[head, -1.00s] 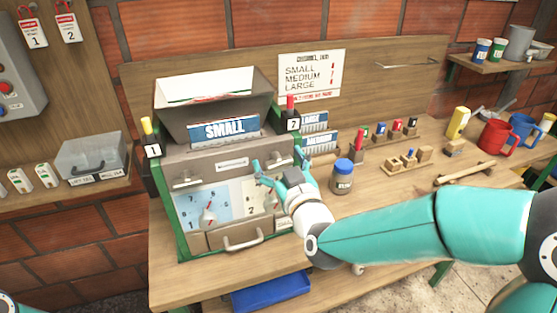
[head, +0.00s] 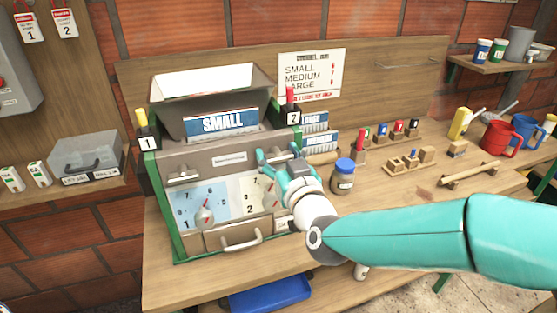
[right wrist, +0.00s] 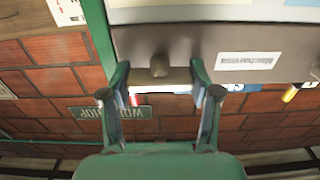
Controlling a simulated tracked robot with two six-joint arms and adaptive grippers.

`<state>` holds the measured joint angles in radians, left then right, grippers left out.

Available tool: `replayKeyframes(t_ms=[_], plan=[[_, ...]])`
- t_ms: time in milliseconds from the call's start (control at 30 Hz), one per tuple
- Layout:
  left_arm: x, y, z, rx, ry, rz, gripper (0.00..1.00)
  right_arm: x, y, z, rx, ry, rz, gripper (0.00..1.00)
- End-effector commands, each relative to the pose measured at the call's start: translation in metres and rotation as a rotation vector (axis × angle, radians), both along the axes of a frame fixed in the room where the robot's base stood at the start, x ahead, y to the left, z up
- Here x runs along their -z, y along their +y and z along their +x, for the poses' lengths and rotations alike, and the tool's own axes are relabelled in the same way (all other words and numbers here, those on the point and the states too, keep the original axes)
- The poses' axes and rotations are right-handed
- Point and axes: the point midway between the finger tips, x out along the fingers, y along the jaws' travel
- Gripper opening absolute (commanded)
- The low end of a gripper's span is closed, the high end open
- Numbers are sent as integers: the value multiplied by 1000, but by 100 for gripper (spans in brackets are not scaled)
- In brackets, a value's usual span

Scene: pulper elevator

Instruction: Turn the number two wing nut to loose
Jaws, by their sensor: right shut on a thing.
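My right gripper (head: 265,164) is at the upper right of the front of the grey, green-edged machine (head: 205,160). In the right wrist view its two fingers (right wrist: 158,82) stand on either side of the number two wing nut (right wrist: 160,66), a grey-brown hub with wings, and are shut on it. In the head view the fingers hide this wing nut. The number one wing nut (head: 183,174) is in plain sight at the upper left of the same front. My left gripper is out of view.
Below are two dials, one (head: 204,213) and two (head: 268,198), and a drawer handle (head: 241,240). A blue "SMALL" plate (head: 222,124) is above. A blue-lidded jar (head: 343,177) stands close to the right of my gripper.

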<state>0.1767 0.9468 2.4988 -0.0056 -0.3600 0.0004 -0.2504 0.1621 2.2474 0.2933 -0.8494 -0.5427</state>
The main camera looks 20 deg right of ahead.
Motion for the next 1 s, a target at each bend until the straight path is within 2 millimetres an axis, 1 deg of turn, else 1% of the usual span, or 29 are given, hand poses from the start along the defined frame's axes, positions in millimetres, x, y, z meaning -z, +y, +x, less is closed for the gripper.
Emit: replayKeyframes(t_ms=[100, 133, 200, 267, 567, 667, 767, 1000], plan=[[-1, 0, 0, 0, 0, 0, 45, 0, 0, 0, 0, 2, 0, 27], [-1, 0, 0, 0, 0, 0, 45, 0, 0, 0, 0, 2, 0, 67], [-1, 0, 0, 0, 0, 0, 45, 0, 0, 0, 0, 2, -1, 78], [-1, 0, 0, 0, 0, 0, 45, 0, 0, 0, 0, 2, -1, 88], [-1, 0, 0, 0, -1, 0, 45, 0, 0, 0, -1, 1, -1, 88], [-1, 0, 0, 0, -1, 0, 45, 0, 1, -4, -2, 1, -1, 88], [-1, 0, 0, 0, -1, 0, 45, 0, 0, -14, -2, 0, -1, 88], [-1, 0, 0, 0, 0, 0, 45, 0, -1, -52, -3, 0, 0, 88]])
